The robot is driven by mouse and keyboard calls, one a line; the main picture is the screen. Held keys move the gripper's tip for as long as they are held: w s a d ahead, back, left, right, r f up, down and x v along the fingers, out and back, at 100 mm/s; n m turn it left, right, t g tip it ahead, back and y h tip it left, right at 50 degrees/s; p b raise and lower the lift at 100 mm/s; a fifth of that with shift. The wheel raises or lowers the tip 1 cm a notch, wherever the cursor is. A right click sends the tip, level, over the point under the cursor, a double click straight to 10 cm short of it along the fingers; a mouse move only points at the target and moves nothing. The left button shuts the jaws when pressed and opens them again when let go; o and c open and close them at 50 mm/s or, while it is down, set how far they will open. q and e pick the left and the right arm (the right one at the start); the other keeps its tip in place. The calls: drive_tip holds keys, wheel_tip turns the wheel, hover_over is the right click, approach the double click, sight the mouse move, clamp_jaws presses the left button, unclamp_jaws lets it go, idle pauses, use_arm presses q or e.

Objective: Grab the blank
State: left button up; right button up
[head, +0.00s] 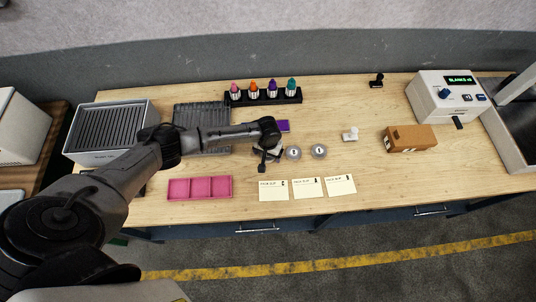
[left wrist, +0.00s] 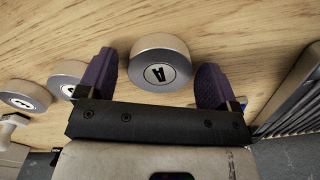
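A round metal blank marked A (left wrist: 160,62) lies on the wooden table and stands between the two purple fingers of my left gripper (left wrist: 157,72) in the left wrist view. The fingers are spread, one on each side of it, with visible gaps. In the head view the left gripper (head: 266,158) is low over the table and mostly hides this blank. Two similar blanks, a middle one (head: 294,153) and a right one (head: 319,151), lie beside it. They also show at the left of the left wrist view (left wrist: 25,95). My right gripper is not in view.
A pink tray (head: 200,188) and three paper slips (head: 306,188) lie in front. A rack of coloured bottles (head: 263,97) and a dark ribbed tray (head: 202,117) stand behind. A white stamp-like object (head: 351,134), a brown box (head: 410,138) and a display device (head: 446,97) are at right.

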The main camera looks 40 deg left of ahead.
use_arm(q)
drive_tip(key=c, duration=0.9)
drive_tip(key=shift+r, duration=0.2)
